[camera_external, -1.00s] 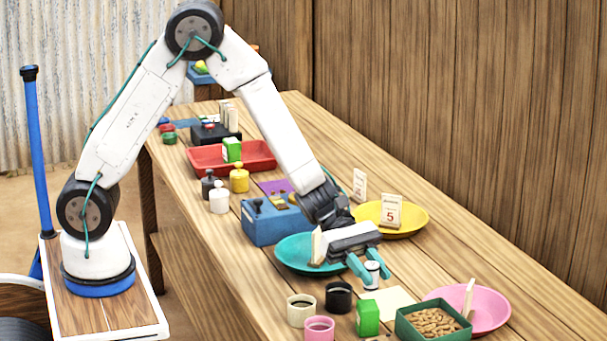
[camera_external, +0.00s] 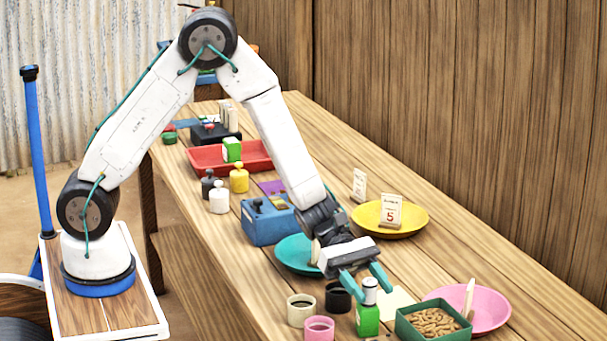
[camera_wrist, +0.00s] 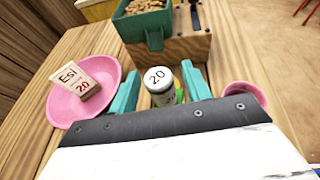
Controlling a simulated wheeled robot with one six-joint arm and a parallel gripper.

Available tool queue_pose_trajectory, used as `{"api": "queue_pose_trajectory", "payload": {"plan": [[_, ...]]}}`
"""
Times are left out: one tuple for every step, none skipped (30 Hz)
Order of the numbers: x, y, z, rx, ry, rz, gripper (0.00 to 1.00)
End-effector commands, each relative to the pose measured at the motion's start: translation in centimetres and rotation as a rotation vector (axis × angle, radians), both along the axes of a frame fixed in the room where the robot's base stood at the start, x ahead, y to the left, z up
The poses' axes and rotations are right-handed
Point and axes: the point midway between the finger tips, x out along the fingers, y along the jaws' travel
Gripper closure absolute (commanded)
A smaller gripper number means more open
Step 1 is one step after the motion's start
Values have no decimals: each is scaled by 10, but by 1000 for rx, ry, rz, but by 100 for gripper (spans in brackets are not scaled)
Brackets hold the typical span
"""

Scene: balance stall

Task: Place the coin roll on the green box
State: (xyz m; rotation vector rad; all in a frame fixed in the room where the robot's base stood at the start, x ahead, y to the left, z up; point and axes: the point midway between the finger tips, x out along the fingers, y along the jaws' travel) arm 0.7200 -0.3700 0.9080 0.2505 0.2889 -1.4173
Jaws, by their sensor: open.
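The coin roll (camera_external: 370,291) is a white upright cylinder with a dark band and a "20" on its top, which shows in the wrist view (camera_wrist: 157,77). It appears to stand on the green box (camera_external: 368,321), with its foot meeting the box's top. In the wrist view a sliver of the green box (camera_wrist: 181,95) shows beside the roll; the rest is hidden. My gripper (camera_external: 365,283) is open, its teal fingers on either side of the roll. In the wrist view a gap shows between the roll and the right finger.
A cream cup (camera_external: 301,312), a black cup (camera_external: 338,298) and a pink cup (camera_external: 319,329) stand just left of the green box. A green tray of peanuts (camera_external: 407,325) and a pink plate (camera_external: 491,312) are to the right. A teal plate (camera_external: 293,252) lies behind my gripper.

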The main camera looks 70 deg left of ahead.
Motion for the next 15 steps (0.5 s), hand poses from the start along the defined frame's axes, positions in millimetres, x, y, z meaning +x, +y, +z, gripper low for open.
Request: {"api": "queue_pose_trajectory", "payload": {"plan": [[0, 3, 2, 0, -1, 1, 52], [0, 6, 3, 0, -2, 2, 52], [-1, 12, 5, -1, -1, 3, 52], [-1, 16, 7, -1, -1, 3, 52], [-2, 21, 9, -1, -1, 4, 52], [-3, 29, 12, -1, -3, 4, 52], [-3, 35, 14, -1, -3, 4, 52], [-4, 42, 16, 0, -2, 5, 52], [-5, 50, 20, -1, -2, 5, 52], [-6, 57, 22, -1, -2, 5, 52], [-7, 63, 24, -1, -1, 5, 52], [-8, 71, 27, 0, 0, 4, 52], [-9, 76, 29, -1, -2, 5, 52], [-10, 81, 31, -1, -1, 4, 52], [-11, 88, 33, -1, -1, 4, 52]]}}
